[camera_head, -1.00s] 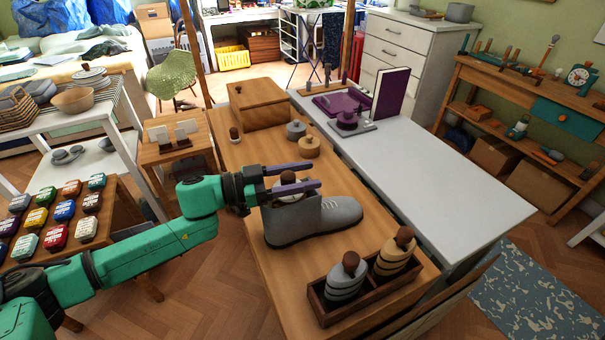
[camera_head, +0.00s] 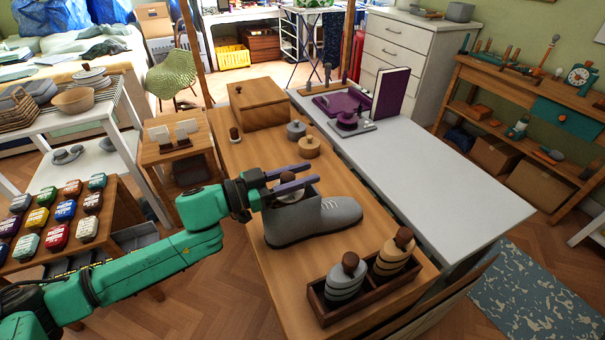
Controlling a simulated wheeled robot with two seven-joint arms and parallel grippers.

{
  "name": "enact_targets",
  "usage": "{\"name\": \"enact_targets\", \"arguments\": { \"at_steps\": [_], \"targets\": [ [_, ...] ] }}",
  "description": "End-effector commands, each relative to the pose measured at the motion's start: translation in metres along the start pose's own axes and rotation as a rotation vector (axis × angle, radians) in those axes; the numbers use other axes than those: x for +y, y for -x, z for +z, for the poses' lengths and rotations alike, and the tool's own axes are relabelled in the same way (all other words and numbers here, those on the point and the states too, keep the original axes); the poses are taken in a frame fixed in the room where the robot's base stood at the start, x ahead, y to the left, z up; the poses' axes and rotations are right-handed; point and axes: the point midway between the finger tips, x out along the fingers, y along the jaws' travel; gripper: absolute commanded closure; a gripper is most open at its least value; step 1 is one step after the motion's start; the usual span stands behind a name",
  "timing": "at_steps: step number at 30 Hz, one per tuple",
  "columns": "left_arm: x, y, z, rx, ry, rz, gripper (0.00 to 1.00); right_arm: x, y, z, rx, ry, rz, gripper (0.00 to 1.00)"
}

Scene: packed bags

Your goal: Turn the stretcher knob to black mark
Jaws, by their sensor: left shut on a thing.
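A grey shoe (camera_head: 318,219) lies on the wooden table with its toe to the right. The stretcher knob (camera_head: 287,179), a small brown-topped knob on a pale base, sits at the shoe's opening. My left gripper (camera_head: 290,182) reaches in from the left with its purple fingers on both sides of the knob, shut on it. The fingers hide part of the knob and its base. I cannot make out the black mark. My right gripper does not show.
A dark wooden tray (camera_head: 318,304) with two ringed, brown-knobbed pieces stands at the near right of the table. A wooden box (camera_head: 258,103) and small round pots (camera_head: 309,147) stand farther back. A white table (camera_head: 430,178) adjoins on the right.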

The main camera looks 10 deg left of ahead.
Motion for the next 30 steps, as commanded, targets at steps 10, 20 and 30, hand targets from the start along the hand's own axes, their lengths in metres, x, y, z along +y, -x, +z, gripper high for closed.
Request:
{"name": "enact_targets", "arguments": {
  "at_steps": [10,20,30],
  "targets": [
    [-0.007,0.001,0.001,-0.001,0.011,-0.305,1.0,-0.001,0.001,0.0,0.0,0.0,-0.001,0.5],
    [-0.017,0.005,0.003,-0.008,0.01,-0.617,1.0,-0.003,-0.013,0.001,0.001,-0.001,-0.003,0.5],
    [-0.023,0.01,0.004,-0.017,0.006,-0.851,1.0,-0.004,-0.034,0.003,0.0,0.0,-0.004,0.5]
  ]
}}
